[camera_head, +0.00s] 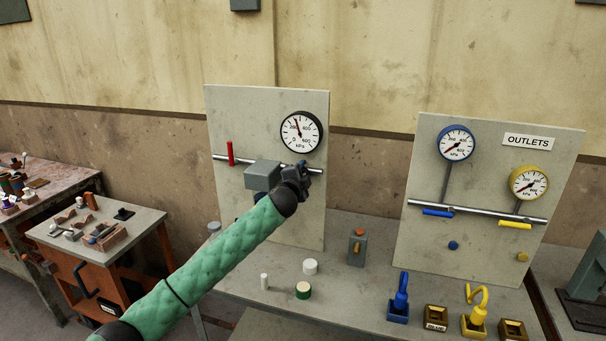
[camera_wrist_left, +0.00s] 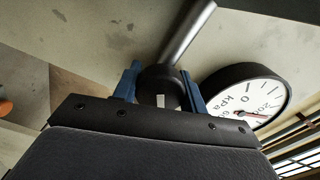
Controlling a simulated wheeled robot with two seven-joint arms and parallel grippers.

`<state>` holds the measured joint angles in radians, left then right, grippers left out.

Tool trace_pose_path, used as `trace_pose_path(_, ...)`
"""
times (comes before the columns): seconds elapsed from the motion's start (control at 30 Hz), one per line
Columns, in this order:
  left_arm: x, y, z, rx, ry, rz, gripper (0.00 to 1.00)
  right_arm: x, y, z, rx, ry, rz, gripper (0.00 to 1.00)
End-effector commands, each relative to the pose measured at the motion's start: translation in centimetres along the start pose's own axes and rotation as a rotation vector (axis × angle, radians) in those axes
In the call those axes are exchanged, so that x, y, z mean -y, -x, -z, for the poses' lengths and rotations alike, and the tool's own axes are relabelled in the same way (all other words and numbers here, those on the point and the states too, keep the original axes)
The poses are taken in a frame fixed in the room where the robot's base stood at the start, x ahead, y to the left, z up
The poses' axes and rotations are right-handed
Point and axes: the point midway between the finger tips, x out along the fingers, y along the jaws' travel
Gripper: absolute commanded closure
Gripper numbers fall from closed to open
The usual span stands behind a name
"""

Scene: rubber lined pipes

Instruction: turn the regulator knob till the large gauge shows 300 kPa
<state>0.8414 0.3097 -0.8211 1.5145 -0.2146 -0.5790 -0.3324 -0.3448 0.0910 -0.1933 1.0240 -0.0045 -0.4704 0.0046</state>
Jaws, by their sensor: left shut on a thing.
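The large gauge (camera_head: 301,132) is white with a black rim, on the left grey panel (camera_head: 225,120). Its red needle points up and slightly left; the exact reading is too small to tell. The gauge also shows in part in the left wrist view (camera_wrist_left: 248,100), upside down. My left gripper (camera_head: 302,174) is at the pipe just below the gauge. In the left wrist view its blue fingers are shut on the round black regulator knob (camera_wrist_left: 160,84), which bears a pale mark. In the head view the gripper hides the knob. My right gripper is out of view.
A grey box (camera_head: 262,175) and a red lever (camera_head: 230,153) sit on the pipe left of my gripper. The right panel (camera_head: 420,160) carries a blue gauge (camera_head: 456,142) and a yellow gauge (camera_head: 529,183). Small cylinders (camera_head: 310,267) and hose fittings stand on the bench below.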

Motion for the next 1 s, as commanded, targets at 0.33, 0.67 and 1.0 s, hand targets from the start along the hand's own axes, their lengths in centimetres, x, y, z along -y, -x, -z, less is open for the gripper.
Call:
trace_pose_path(0.33,-0.13,0.01,0.04,0.000,-0.038,-0.001,0.81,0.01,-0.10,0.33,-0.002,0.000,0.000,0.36)
trace_pose_path(0.67,-0.15,0.01,0.04,0.000,-0.037,-0.002,0.44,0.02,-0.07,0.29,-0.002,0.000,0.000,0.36)
trace_pose_path(1.0,-0.10,0.07,0.01,0.000,-0.037,-0.001,0.36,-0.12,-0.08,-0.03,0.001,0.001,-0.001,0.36)
